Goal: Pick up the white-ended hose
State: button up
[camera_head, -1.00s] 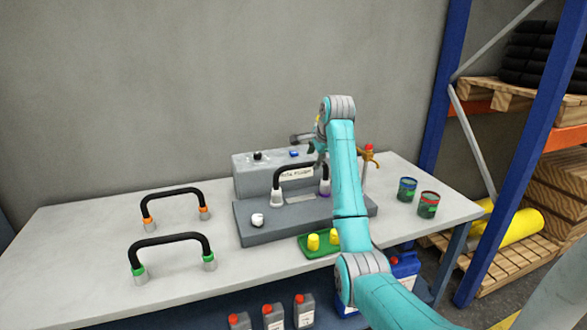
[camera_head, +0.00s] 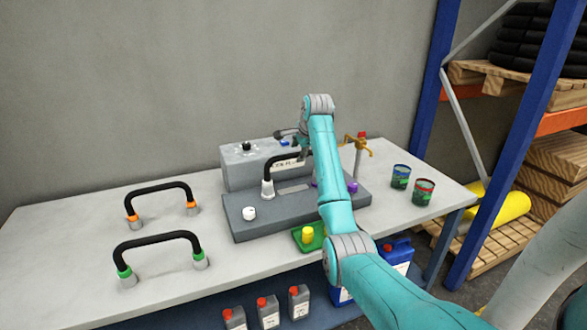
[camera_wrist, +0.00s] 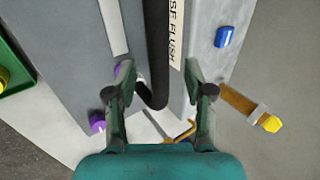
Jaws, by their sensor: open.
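The white-ended hose (camera_head: 268,178) is a black arch on the grey fixture (camera_head: 238,225), with its white end (camera_head: 268,189) standing at the left. Its right part is hidden behind my arm in the head view. In the wrist view the black hose (camera_wrist: 157,50) passes between the two fingers of my gripper (camera_wrist: 157,72). The gripper is open, with a finger on each side of the hose and gaps visible. A purple part (camera_wrist: 97,122) shows beside the left finger; purple also shows behind my arm in the head view.
Orange-ended (camera_head: 160,187) and green-ended (camera_head: 155,239) hoses stand on the bench at left. A grey box (camera_head: 235,168) backs the fixture. A brass tap (camera_head: 358,145), two cans (camera_head: 401,177) and a green tray (camera_head: 306,239) are near my arm. A blue rack post (camera_head: 440,90) stands right.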

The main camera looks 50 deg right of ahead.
aim_at(298, 153)
jog(key=shift+x, duration=1.75)
jog(key=shift+s, duration=0.1)
grip_shut()
jog(key=shift+d, duration=0.1)
